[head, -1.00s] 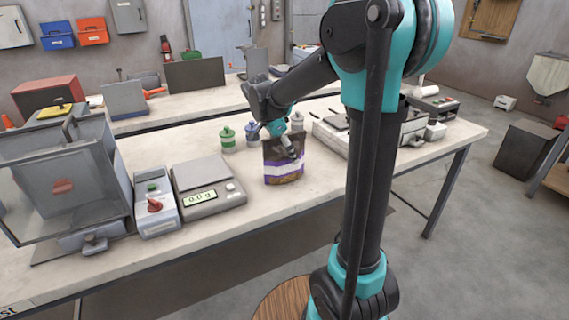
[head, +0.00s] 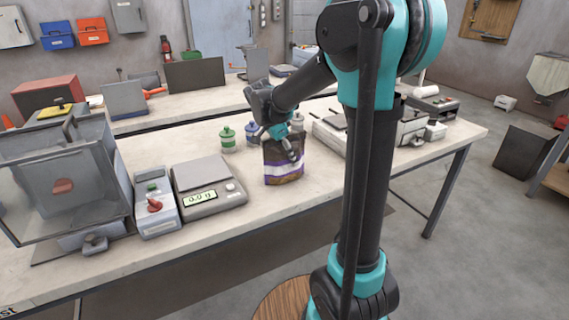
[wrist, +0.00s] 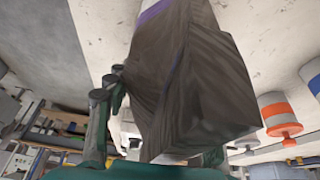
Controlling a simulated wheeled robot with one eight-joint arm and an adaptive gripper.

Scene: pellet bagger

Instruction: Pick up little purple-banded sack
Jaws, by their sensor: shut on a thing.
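The little purple-banded sack (head: 284,173) is dark brown with a purple and white band. It stands upright at the front of the workbench, right of the scale, in the head view. My gripper (head: 292,152) reaches down onto its upper part and is shut on it. In the wrist view the sack (wrist: 190,85) fills the middle, its brown side creased. One finger shows at its left side; the other is mostly hidden behind the sack. I see no clear gap between the sack and the bench.
A scale (head: 208,187) reading 0.0 g and a control box with a red knob (head: 155,207) stand left of the sack. A green-banded jar (head: 227,138) and a blue-banded jar (head: 252,133) stand behind it. An orange-banded jar (wrist: 279,115) shows in the wrist view.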

